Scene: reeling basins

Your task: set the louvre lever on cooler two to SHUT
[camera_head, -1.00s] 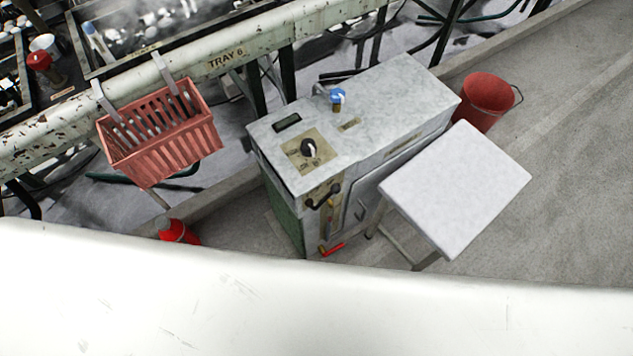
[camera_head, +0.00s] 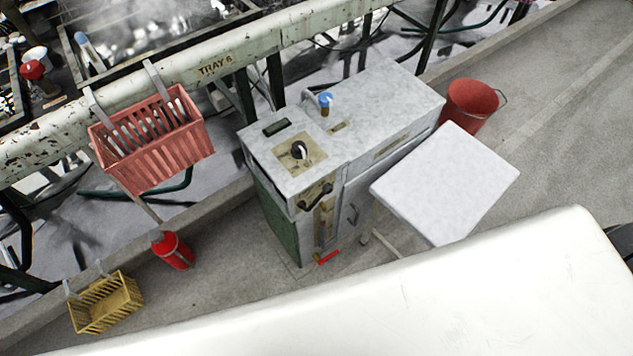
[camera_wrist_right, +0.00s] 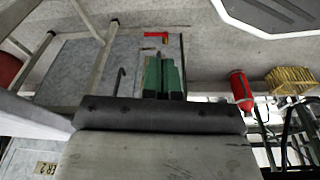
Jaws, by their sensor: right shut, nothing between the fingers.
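The cooler (camera_head: 375,110) is a grey cabinet with a green side in the middle of the head view. Its top bears a black knob (camera_head: 299,150) on a tan plate and a blue-capped tap (camera_head: 326,101). Its front has a black lever (camera_head: 316,198) high up and a red lever (camera_head: 327,258) low down; I cannot read which is the louvre lever or its setting. In the right wrist view the red lever (camera_wrist_right: 155,36) shows beyond my right gripper (camera_wrist_right: 164,62), whose green fingers are together and empty. A partial label ending "ER 2" (camera_wrist_right: 47,168) shows there. My left gripper is not in view.
A pale-topped stool (camera_head: 445,185) stands close to the cooler's front right. A red bucket (camera_head: 470,106) is behind it. A red extinguisher (camera_head: 173,250) and yellow basket (camera_head: 106,302) are left. A red basket (camera_head: 152,140) hangs from the tray rail (camera_head: 255,50).

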